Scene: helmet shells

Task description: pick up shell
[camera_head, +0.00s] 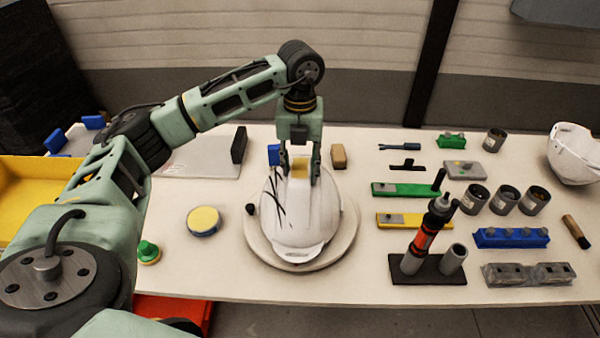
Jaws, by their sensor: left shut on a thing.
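A white helmet shell (300,218) sits on a round pale stand (343,240) in the middle of the table, its brim toward me. My left gripper (300,174) reaches down from above at the shell's far end. Its fingers are shut there on the shell, near a yellow patch between them. Dark thin straps or lines show on the shell's left side. A second white shell (572,155) lies at the table's right edge. My right gripper is not in view.
Right of the stand are a red-and-black tool (428,228) in a dark holder, grey cups (505,200), and green, yellow and blue blocks (511,238). A round yellow-topped tin (203,221) and a green knob (148,251) are on the left. The front table strip is clear.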

